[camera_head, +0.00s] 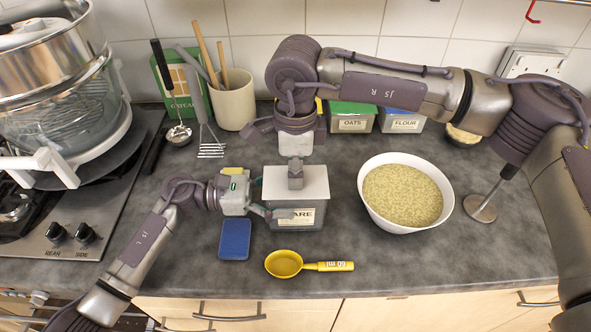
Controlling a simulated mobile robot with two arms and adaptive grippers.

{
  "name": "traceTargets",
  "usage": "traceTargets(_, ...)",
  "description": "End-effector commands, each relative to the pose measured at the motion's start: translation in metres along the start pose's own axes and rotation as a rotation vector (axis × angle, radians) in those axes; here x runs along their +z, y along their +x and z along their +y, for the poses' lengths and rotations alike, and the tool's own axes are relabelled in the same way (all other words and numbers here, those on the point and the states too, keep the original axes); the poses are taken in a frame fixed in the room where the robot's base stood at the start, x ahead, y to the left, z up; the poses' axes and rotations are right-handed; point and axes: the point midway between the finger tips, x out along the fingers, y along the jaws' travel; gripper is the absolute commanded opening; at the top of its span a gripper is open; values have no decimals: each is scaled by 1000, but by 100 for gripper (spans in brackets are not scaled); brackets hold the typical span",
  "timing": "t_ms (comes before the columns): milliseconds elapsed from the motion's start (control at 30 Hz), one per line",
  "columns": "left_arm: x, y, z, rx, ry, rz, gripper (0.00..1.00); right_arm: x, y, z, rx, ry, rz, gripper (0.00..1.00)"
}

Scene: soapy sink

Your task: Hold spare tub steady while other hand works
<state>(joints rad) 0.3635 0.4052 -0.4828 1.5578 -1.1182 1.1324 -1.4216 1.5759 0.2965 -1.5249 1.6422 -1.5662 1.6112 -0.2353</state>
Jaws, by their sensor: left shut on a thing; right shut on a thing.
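The spare tub (312,222) is a clear grey box with a pale lid (315,180) and a white label, in the middle of the counter. Its label reads "ARE", the rest hidden by a finger. My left gripper (262,208) comes in from the left and is shut on the tub's left side, one finger crossing its front. My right gripper (295,170) points down from above and is shut at the middle of the lid, on what looks like its handle, mostly hidden. The lid lies over the tub's top; I cannot tell whether it is fully seated.
A white bowl of grains (447,200) stands right of the tub. Oats (352,112) and flour (402,120) tubs stand behind. A utensil crock (234,103) and a hob (70,215) are left.

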Motion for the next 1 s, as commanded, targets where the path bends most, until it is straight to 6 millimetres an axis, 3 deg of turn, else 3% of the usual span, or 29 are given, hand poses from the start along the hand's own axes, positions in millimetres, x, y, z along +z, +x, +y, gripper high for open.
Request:
traceTargets(33,2,2,-3,-12,2,-7,17,-3,8,1,9,3,11,0)
traceTargets(1000,1,0,0,-2,1,-3,17,-3,-4,0,9,4,13,0)
